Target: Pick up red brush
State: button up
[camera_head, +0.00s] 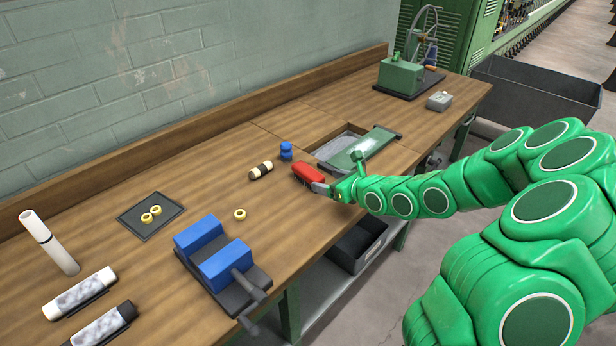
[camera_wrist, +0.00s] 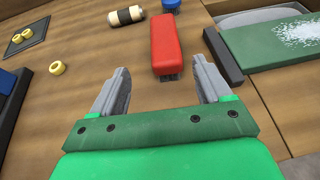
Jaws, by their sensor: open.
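The red brush (camera_head: 308,173) lies on the wooden workbench, left of the recessed opening. In the wrist view the brush (camera_wrist: 165,42) has a red back, with dark bristles showing under its near end. My gripper (camera_head: 328,188) is at the near end of the brush. In the wrist view my gripper (camera_wrist: 161,82) is open, its two grey fingers apart, with the near end of the brush ahead and roughly centred between them. Nothing is between the fingers that I can see.
A blue item (camera_head: 286,151) and a cream-and-dark cylinder (camera_head: 260,171) are close behind the brush. A green plate (camera_head: 366,149) over the recess lies to the right. A blue vise (camera_head: 214,254), a dark tray (camera_head: 150,228) and a yellow ring (camera_head: 239,214) are to the left.

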aim_at(319, 178)
jog(key=shift+w+f, duration=0.2)
jog(key=shift+f, duration=0.15)
jog(key=shift+x, duration=3.65)
jog(key=shift+w+d, duration=0.15)
jog(key=shift+d, duration=0.05)
jog(key=c, duration=1.1)
jog(key=shift+r, duration=0.1)
